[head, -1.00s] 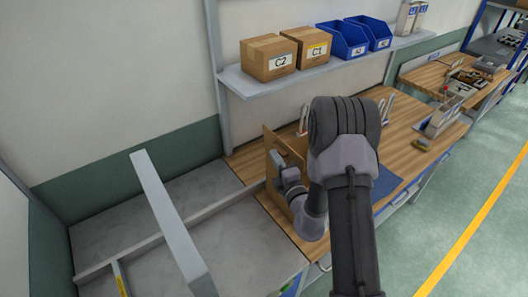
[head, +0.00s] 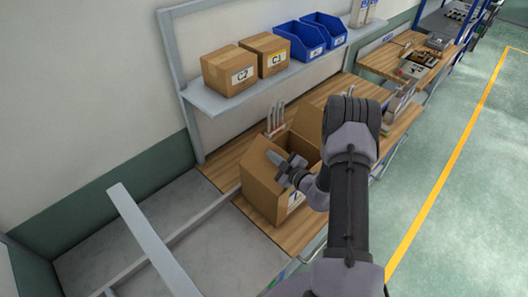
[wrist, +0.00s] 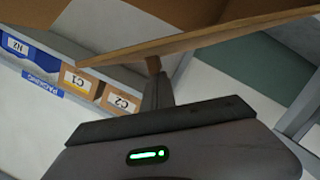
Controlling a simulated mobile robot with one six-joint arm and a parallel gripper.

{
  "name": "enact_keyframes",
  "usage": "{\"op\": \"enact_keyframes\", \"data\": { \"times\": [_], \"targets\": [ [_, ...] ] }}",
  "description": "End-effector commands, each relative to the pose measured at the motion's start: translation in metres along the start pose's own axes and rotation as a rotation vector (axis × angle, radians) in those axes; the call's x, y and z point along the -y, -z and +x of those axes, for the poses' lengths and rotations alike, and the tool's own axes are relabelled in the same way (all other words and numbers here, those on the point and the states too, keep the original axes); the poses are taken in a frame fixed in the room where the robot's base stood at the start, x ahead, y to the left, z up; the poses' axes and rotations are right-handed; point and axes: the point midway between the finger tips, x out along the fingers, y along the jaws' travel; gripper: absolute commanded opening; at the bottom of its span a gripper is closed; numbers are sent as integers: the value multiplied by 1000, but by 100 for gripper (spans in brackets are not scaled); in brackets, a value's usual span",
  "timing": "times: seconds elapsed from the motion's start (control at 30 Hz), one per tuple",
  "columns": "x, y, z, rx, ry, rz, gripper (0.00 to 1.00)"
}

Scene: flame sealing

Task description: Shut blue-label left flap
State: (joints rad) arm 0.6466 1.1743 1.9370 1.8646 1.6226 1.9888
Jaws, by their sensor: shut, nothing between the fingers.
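The open cardboard box (head: 261,192) stands on the wooden bench, with a white label with blue print (head: 295,200) on its front, partly hidden by my arm. Its far right flap (head: 308,122) stands up. My gripper (head: 272,156) is shut and empty, at the upper edge of the box's left side. In the wrist view a cardboard flap (wrist: 200,36) crosses the top, with my fingers (wrist: 156,75) right at its edge. I cannot tell whether they touch it. In the head view the left flap is hard to tell from the left wall.
A shelf (head: 225,104) above the bench holds closed boxes C2 (head: 230,70) and C1 (head: 266,54) and blue bins (head: 300,40). Several light upright pieces (head: 275,117) stand behind the box. A grey metal bar (head: 150,235) lies to the left.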

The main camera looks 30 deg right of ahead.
Motion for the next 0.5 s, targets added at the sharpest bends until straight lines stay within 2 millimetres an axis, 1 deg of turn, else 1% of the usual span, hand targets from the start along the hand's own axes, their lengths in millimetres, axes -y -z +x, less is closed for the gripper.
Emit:
{"op": "enact_keyframes", "data": {
  "times": [0.17, 0.5],
  "targets": [
    [-5, -21, 3, 0, 38, 156, 0],
    [-6, -55, 13, -1, 39, 156, 0]
  ]
}}
